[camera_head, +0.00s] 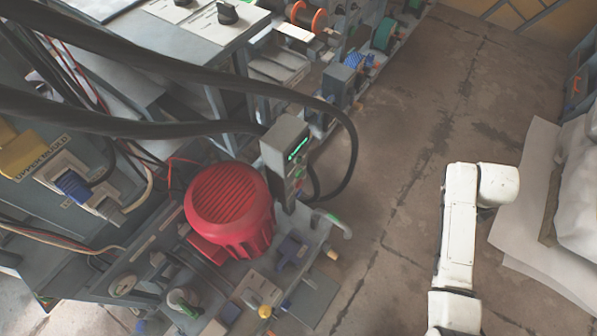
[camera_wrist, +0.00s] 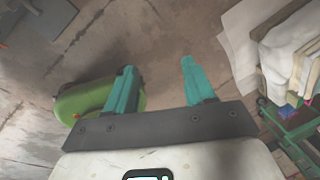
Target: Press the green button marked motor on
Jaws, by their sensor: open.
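A grey control box (camera_head: 283,146) with a lit green display (camera_head: 298,148) stands beside a red motor (camera_head: 230,205) in the head view. Small buttons sit on the box's face below the display; their labels are too small to read, so I cannot tell which is marked motor on. My gripper (camera_wrist: 158,65) shows two teal fingers spread apart with nothing between them, above bare floor. The box does not show in the wrist view. In the head view my white arm is at the right, well apart from the box, and my fingers cannot be made out.
Thick black cables (camera_head: 200,127) arch over the machine to the box. A pale sheet (camera_head: 537,190) with white bags (camera_head: 580,195) lies at the right. Bare floor (camera_head: 400,170) separates arm and machine. A green rounded object (camera_wrist: 75,100) is beside my left finger in the wrist view.

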